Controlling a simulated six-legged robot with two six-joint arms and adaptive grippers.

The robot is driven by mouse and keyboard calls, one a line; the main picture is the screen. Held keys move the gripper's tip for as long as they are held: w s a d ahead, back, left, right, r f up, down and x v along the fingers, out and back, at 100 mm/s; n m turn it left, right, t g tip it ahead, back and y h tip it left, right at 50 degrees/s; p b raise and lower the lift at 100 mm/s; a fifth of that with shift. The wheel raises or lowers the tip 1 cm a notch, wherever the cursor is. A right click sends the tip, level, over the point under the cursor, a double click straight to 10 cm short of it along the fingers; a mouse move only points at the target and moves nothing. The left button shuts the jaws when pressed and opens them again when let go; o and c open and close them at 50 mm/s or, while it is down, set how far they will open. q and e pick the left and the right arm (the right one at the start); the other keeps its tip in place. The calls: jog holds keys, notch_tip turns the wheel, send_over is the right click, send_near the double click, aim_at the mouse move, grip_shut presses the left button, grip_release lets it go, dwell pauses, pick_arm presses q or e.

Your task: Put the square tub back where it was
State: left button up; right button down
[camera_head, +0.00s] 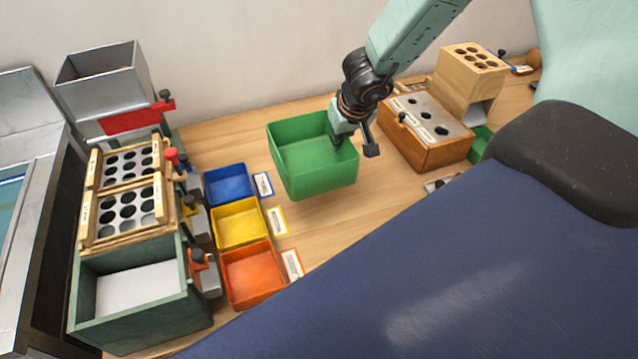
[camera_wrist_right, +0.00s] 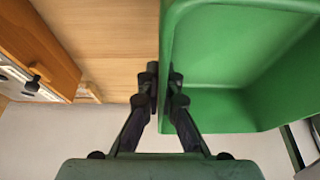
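The green square tub (camera_head: 312,181) is in the middle of the head view, open side up and empty as far as I can see. It also fills the upper right of the right wrist view (camera_wrist_right: 240,60). My right gripper (camera_head: 350,142) is at the tub's right wall. In the right wrist view its fingers (camera_wrist_right: 164,88) straddle that wall, one inside and one outside, closed on it. The tub seems to hang a little above the table, but its underside is hidden. My left gripper is in neither view.
Small blue (camera_head: 229,185), yellow (camera_head: 240,224) and orange (camera_head: 252,274) trays stand left of the tub. A wooden box with a holed metal top (camera_head: 428,118) stands to the right. A green-framed sorter (camera_head: 140,290) is at far left. Bare tabletop (camera_head: 375,182) shows right of the tub.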

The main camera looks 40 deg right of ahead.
jog(key=shift+f+b, duration=4.25)
jog(key=shift+f, duration=0.75)
jog(key=shift+r, duration=0.1)
jog(key=c, duration=2)
grip_release()
jog(key=o, duration=0.4)
jog(key=shift+o, duration=0.4)
